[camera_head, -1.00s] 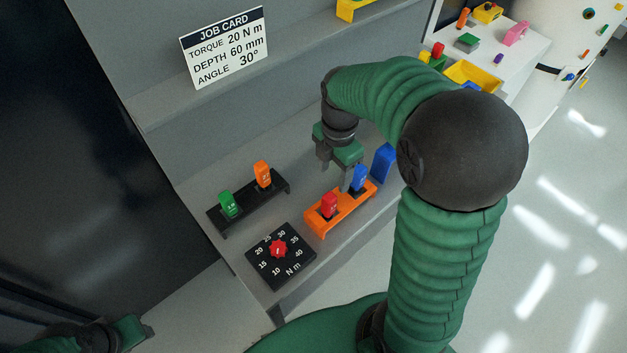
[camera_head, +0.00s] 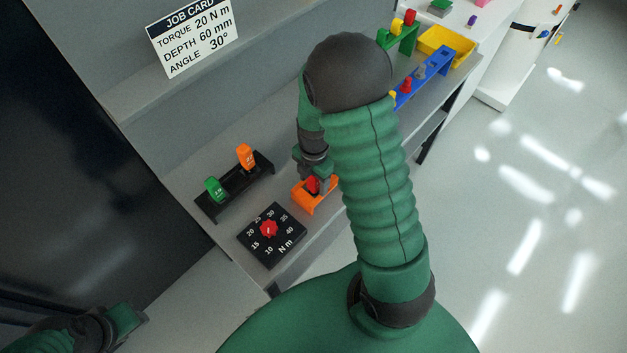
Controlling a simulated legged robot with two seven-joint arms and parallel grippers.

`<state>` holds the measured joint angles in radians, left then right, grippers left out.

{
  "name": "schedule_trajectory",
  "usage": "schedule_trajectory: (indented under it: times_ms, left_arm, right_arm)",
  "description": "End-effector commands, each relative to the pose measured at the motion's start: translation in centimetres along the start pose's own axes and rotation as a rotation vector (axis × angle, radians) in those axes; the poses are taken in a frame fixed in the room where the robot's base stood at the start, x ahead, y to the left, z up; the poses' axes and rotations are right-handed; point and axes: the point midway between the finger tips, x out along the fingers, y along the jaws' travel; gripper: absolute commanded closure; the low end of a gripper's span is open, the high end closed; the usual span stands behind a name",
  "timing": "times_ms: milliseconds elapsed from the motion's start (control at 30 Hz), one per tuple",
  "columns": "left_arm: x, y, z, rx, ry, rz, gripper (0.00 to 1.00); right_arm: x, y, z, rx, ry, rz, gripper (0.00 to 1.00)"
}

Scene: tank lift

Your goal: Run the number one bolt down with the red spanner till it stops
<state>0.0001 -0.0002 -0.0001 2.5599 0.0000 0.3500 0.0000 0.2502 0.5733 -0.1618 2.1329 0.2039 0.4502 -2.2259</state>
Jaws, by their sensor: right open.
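The red tool (camera_head: 311,185), which looks like the red spanner, stands in the orange rack (camera_head: 313,206) on the grey bench. My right gripper (camera_head: 318,178) is open right at the red tool's top and partly covers it. I cannot tell whether its fingers touch the tool. My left gripper (camera_head: 128,318) is low at the left edge, far from the rack, and its jaws are unclear. I cannot make out which thing is the number one bolt. My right arm hides the right part of the orange rack.
A black rack (camera_head: 232,195) holds a green tool (camera_head: 214,189) and an orange tool (camera_head: 245,155). A black dial plate (camera_head: 257,250) with a red knob lies in front. A job card (camera_head: 193,38) stands behind. A blue rack (camera_head: 425,79) and yellow bin (camera_head: 447,46) are at the upper right.

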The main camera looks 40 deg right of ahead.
Motion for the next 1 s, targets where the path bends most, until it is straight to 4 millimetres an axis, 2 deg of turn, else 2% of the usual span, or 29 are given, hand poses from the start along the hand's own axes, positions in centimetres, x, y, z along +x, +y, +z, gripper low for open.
schedule_trajectory:
  times_ms: [200, 633, 1000]
  left_arm:
    - [0.02, 0.01, 0.02, 0.000, 0.000, 0.000, 0.64]
    - [0.02, 0.00, 0.02, 0.000, 0.000, 0.000, 0.64]
    - [0.01, 0.01, 0.01, 0.000, 0.000, 0.000, 0.64]
  right_arm:
    - [0.22, 0.13, 0.04, -0.001, -0.001, 0.001, 0.44]
    - [0.16, 0.11, 0.03, -0.001, -0.001, 0.001, 1.00]
    - [0.06, 0.13, 0.05, -0.001, -0.001, 0.002, 1.00]
